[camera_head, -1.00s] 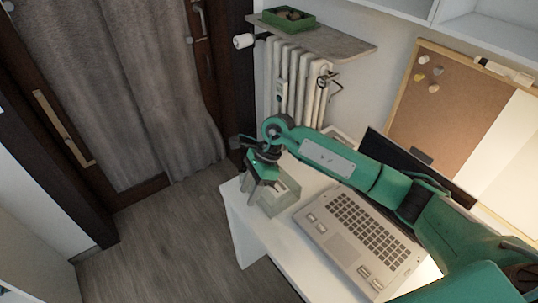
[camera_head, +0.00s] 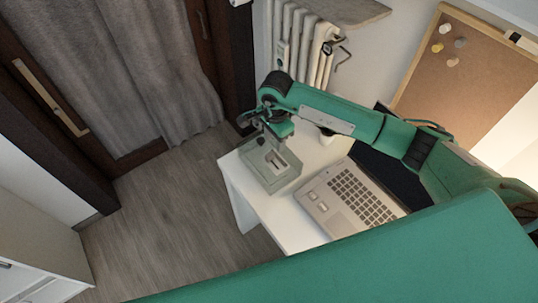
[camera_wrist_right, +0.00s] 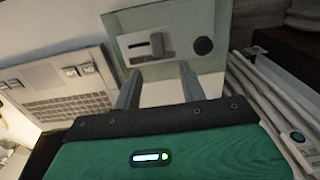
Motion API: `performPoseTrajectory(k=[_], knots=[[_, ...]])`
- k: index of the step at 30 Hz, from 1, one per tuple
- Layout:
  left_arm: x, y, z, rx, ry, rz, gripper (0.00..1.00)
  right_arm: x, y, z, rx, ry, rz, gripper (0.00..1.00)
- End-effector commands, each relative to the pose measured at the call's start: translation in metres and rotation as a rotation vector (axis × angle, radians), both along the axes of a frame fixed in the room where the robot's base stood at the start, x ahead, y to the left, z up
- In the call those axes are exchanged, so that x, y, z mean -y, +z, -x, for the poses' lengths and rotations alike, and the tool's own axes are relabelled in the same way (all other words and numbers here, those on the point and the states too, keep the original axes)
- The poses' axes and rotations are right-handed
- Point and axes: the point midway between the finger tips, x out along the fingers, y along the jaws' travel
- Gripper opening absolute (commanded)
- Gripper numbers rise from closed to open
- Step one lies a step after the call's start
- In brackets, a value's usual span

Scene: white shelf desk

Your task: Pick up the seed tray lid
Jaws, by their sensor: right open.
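My left gripper is out of view.
An open laptop (camera_head: 350,205) stands on the desk (camera_head: 300,235) just right of the lid. A white radiator (camera_head: 300,45) and a shelf (camera_head: 350,10) are behind. A corkboard (camera_head: 460,70) is at the right. Floor is clear left of the desk.

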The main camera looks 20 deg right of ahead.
Motion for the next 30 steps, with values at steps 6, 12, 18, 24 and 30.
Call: performPoseTrajectory(k=[6,12,18,24,30], knots=[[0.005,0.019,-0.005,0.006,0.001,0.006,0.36,-0.006,-0.024,0.003,-0.007,-0.001,-0.001,0.42],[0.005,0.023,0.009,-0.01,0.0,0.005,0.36,-0.006,-0.048,0.002,-0.004,0.0,-0.001,0.42],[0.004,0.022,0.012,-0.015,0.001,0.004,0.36,-0.005,-0.051,0.002,-0.001,0.001,-0.001,0.42],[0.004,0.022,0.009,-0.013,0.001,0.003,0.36,-0.005,-0.051,0.002,-0.001,0.001,-0.001,0.12],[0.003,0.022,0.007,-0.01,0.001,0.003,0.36,-0.005,-0.05,0.002,-0.001,0.0,-0.001,0.0]])
